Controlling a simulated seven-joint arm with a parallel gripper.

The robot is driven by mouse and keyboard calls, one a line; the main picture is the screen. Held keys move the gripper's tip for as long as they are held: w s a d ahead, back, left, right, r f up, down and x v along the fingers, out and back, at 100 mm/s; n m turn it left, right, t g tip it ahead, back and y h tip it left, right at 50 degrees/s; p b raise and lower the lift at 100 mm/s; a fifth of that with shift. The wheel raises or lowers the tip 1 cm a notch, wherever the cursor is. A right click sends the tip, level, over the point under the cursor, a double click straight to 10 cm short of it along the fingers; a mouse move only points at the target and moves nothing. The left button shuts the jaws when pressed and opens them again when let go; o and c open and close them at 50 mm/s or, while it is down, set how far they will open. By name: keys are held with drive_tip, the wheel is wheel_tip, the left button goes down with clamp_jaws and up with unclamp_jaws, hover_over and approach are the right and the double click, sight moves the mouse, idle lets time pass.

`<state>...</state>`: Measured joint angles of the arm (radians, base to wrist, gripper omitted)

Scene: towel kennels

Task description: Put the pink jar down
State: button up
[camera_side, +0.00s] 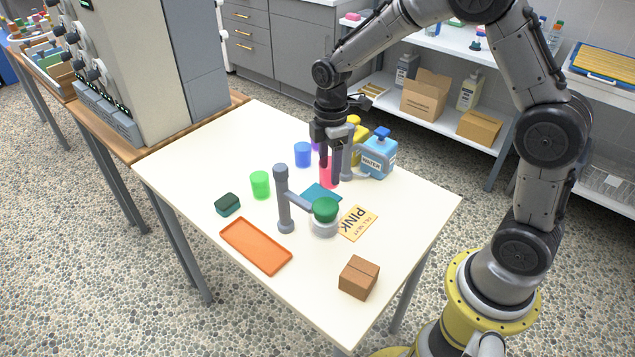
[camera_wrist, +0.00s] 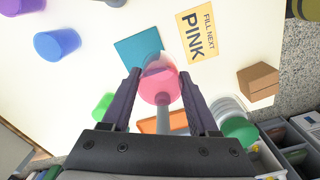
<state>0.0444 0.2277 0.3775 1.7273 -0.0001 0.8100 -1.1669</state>
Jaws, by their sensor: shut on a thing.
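The pink jar (camera_side: 328,176) is between the fingers of my gripper (camera_side: 330,168), which is shut on it. In the wrist view the pink jar (camera_wrist: 160,88) is round and translucent, seen from above, with a finger on each side. The jar is by the far right edge of a flat teal mat (camera_side: 319,193). In the wrist view it overlaps a corner of the teal mat (camera_wrist: 134,48). I cannot tell whether its base touches the table or hangs just above it. A yellow card (camera_side: 357,223) reading "FILL NEXT PINK" lies nearby.
A grey post (camera_side: 283,205) and green-lidded clear jar (camera_side: 324,222) stand in front. Blue (camera_side: 303,155) and green (camera_side: 260,185) cups are left; a water jug (camera_side: 379,158) is right. An orange tray (camera_side: 255,246), brown box (camera_side: 359,278) and dark green block (camera_side: 227,204) lie nearer.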

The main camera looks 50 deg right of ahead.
drive_tip(key=w+f, duration=0.1)
drive_tip(key=f, duration=0.1)
drive_tip(key=w+f, duration=0.2)
drive_tip(key=shift+w, duration=0.15)
drive_tip(key=shift+w+f, duration=0.1)
drive_tip(key=shift+f, duration=1.55)
drive_tip(key=shift+f, duration=0.15)
drive_tip(key=o, duration=1.3)
